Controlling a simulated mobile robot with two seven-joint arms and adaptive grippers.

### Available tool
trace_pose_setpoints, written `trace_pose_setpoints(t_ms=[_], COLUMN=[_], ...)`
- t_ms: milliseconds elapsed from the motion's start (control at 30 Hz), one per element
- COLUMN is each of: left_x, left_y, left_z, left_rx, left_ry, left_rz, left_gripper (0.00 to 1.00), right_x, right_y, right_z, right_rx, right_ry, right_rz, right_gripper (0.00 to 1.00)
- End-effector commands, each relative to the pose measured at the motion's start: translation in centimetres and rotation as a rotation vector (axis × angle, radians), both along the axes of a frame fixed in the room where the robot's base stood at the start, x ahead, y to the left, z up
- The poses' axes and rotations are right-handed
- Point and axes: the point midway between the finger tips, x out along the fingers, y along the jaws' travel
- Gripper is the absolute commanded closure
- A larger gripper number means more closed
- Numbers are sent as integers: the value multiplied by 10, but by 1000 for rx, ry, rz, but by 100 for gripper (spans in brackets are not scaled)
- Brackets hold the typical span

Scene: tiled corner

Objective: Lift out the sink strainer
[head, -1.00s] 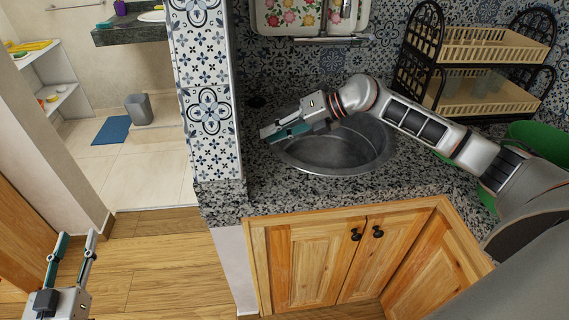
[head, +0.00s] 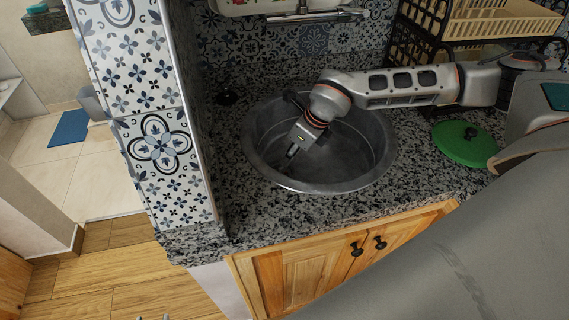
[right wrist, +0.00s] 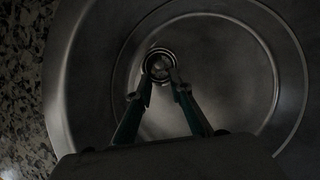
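The sink strainer (right wrist: 160,65) shows in the right wrist view as a small round metal piece at the bottom of the grey metal sink (head: 262,162). My right gripper (head: 290,154) reaches down into the basin. In the right wrist view its two fingers (right wrist: 161,78) are apart, with the tips at either side of the strainer's near part. I cannot tell whether they touch it. In the head view the strainer is not visible. Only the fingertips of my left gripper (head: 153,318) show at the bottom edge, apart and empty.
A green round lid (head: 465,143) lies on the granite counter (head: 420,190) to the right, near a dish rack (head: 500,22). A tiled wall end (head: 150,120) stands left of the sink.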

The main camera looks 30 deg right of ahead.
Motion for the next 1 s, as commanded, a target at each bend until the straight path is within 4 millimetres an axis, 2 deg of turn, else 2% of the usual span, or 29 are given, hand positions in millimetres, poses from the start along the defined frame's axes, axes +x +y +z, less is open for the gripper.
trace_pose_setpoints(t_ms=[200,467,733,833,1000], left_x=[-5,-8,-8,-7,-4], left_y=[0,0,4,5,6], left_z=[-22,-35,-58,-61,-54], left_rx=[3,1,21,28,30], left_ry=[14,22,26,24,12], left_rz=[-1,-1,-4,-6,-5], left_gripper=[62,62,62,62,62], right_x=[6,13,26,29,30], right_y=[4,8,15,16,17], right_z=[-22,-34,-67,-72,-69], right_rx=[-2,0,0,0,0], right_ry=[1,0,7,4,0], right_rz=[4,4,2,3,2], right_gripper=[80,80,80,80,80])
